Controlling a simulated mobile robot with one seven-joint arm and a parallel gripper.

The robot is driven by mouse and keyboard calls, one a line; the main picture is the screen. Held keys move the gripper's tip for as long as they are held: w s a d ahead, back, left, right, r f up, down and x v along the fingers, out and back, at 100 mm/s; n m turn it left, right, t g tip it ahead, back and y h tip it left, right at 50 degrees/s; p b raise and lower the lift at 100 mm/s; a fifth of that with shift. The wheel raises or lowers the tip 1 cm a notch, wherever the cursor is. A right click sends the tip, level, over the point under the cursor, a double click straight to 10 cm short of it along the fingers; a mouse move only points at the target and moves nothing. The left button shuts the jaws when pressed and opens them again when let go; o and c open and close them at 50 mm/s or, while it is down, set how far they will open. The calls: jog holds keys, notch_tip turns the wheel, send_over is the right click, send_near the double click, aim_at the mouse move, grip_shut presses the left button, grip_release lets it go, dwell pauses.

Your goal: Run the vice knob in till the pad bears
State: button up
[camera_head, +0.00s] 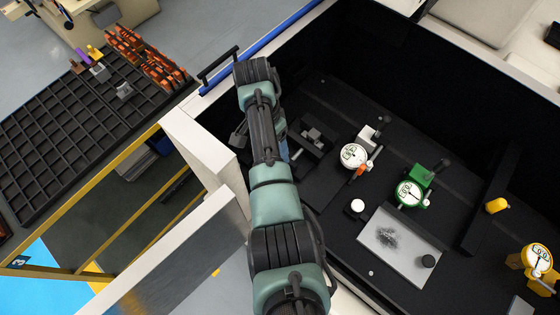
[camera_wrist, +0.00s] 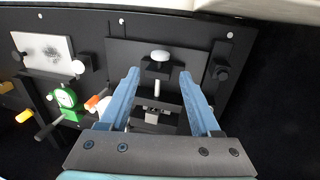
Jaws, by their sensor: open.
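The vice (camera_wrist: 158,70) is in the middle of the wrist view, on a dark plate. Its pale oval knob (camera_wrist: 160,55) stands at the far side of a black block. A light rod (camera_wrist: 157,88) runs from the block towards dark and grey parts (camera_wrist: 152,116). I cannot tell which part is the pad or whether it touches anything. My gripper (camera_wrist: 160,73) is open, with one blue finger on each side of the rod, apart from it. In the head view my arm hides the knob; one blue fingertip (camera_head: 284,150) and some grey blocks (camera_head: 312,135) show beside it.
Dial gauges, one white (camera_head: 354,156), one green (camera_head: 410,193) and one yellow (camera_head: 537,261), stand to the right. A smudged pale plate (camera_head: 400,245) lies in front of them. A dark post (camera_wrist: 221,72) stands right of the fingers. Black walls (camera_head: 400,60) enclose the bench.

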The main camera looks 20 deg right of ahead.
jog(key=shift+s+d+f+b, duration=0.2)
jog(key=shift+f+b, duration=0.7)
jog(key=shift+f, duration=0.4)
jog(key=shift+s+d+f+b, duration=0.1)
jog(key=shift+s+f+b, duration=0.1)
jog(key=shift+f+b, duration=0.95)
jog(key=shift+s+d+f+b, duration=0.15)
jog(key=shift+f+b, duration=0.55)
jog(key=shift+f, duration=0.75)
jog(key=shift+f, duration=0.2)
jog(key=shift+c, duration=0.3)
grip_shut()
